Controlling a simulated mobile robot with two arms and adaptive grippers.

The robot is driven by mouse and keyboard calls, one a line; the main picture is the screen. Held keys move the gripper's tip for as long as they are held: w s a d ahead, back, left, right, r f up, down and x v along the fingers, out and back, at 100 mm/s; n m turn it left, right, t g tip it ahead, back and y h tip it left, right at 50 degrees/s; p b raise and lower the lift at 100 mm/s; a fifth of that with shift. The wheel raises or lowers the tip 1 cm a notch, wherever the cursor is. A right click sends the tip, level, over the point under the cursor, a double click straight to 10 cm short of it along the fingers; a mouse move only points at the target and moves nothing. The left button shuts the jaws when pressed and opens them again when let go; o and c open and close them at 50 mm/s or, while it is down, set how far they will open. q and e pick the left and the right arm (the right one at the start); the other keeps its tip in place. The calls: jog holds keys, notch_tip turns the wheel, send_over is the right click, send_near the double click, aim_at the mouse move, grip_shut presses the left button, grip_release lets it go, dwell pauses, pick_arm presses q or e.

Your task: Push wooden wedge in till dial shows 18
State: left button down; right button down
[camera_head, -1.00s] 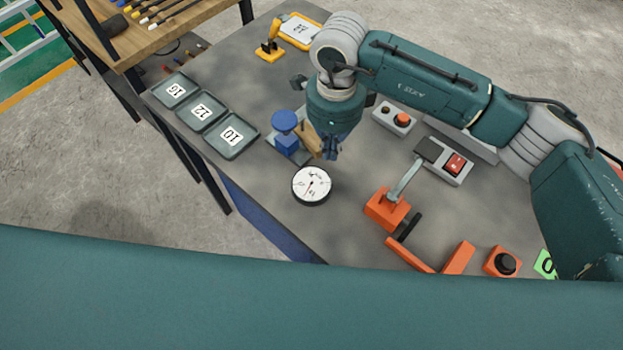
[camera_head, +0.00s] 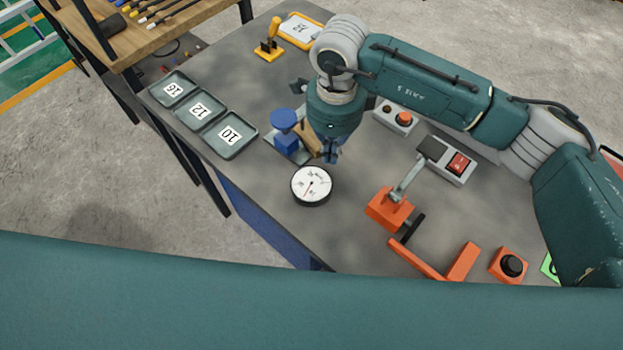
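The wooden wedge (camera_head: 312,139) is a tan piece beside the blue block with a round knob (camera_head: 286,136), on a grey base plate. My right gripper (camera_head: 331,153) points down at the wedge's right side and partly hides it. Its fingertips are small and dark, so I cannot tell whether they are open or shut, or whether they touch the wedge. The round white dial (camera_head: 311,184) with a black rim lies just below the gripper. Its reddish needle shows, but its figures are too small to read. My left gripper is out of view.
Trays marked 16 (camera_head: 173,90), 12 (camera_head: 199,110) and 10 (camera_head: 230,136) line the table's left edge. Bare table lies between trays and blue block.

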jog(key=shift+w+a+b, duration=0.9)
jog(key=shift+w+b, duration=0.2)
dwell(2.7)
jog(key=shift+d, duration=0.1)
jog(key=shift+s+d, duration=0.4)
jog(key=shift+d, duration=0.5)
jog(key=shift+s+d, duration=0.4)
jog(key=shift+d, duration=0.5)
jog(key=shift+s+d, duration=0.4)
jog(key=shift+d, duration=0.5)
jog(key=shift+w, duration=0.1)
jog(key=w+d+r, duration=0.2)
jog(key=w+r, duration=0.1)
jog(key=r, duration=0.2)
jog(key=shift+d, duration=0.15)
jog(key=shift+f, duration=0.1)
